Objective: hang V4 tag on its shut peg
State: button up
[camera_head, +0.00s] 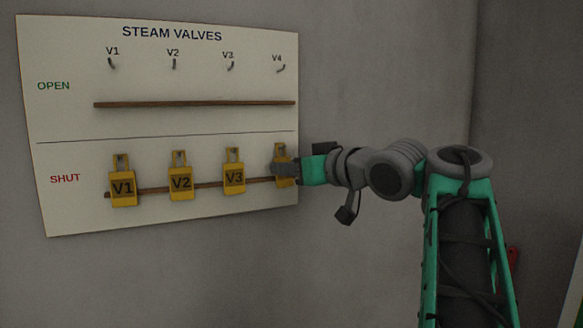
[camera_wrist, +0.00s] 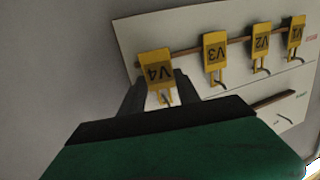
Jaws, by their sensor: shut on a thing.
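The yellow V4 tag (camera_head: 281,151) is at the right end of the SHUT row in the head view, partly hidden by my gripper. My gripper (camera_head: 278,170) is shut on it. In the wrist view the V4 tag (camera_wrist: 157,68) stands between my fingers (camera_wrist: 158,92), with its face and lettering showing upside down. The tag is at the V4 place of the SHUT row, in line with the other tags. I cannot tell whether its hole is over the peg. The V4 hook (camera_head: 281,68) in the OPEN row is empty.
The STEAM VALVES board (camera_head: 200,130) is on a grey wall. Tags V1 (camera_head: 123,187), V2 (camera_head: 181,181) and V3 (camera_head: 234,177) hang in the SHUT row to the left. A brown rail (camera_head: 200,104) runs below the empty OPEN hooks, and another rail (camera_head: 208,185) runs behind the SHUT tags.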

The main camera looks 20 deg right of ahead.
jog(key=o, duration=1.4)
jog(key=shift+c, duration=0.2)
jog(key=b+v, duration=0.1)
jog(key=v, duration=0.7)
jog(key=w+a+f+m+g+h, duration=0.15)
jog(key=a+f, duration=0.35)
jog(key=f, duration=0.5)
jog(key=w+a+f+m+g+h, duration=0.1)
jog(key=w+a+f+m+g, duration=0.2)
jog(key=f, duration=0.7)
jog(key=s+a+f+g, duration=0.2)
jog(key=s+f, duration=0.3)
jog(key=f, duration=0.3)
jog(key=s+a+f+n+g+h, duration=0.1)
jog(key=s+a+f+g, duration=0.1)
jog(key=s+f, duration=0.3)
jog(key=s+a+f+g, duration=0.1)
jog(key=s+f, duration=0.5)
jog(key=f, duration=0.6)
jog(key=shift+a+g+h+b, duration=0.35)
jog(key=shift+a+g, duration=0.05)
jog(key=shift+g, duration=0.45)
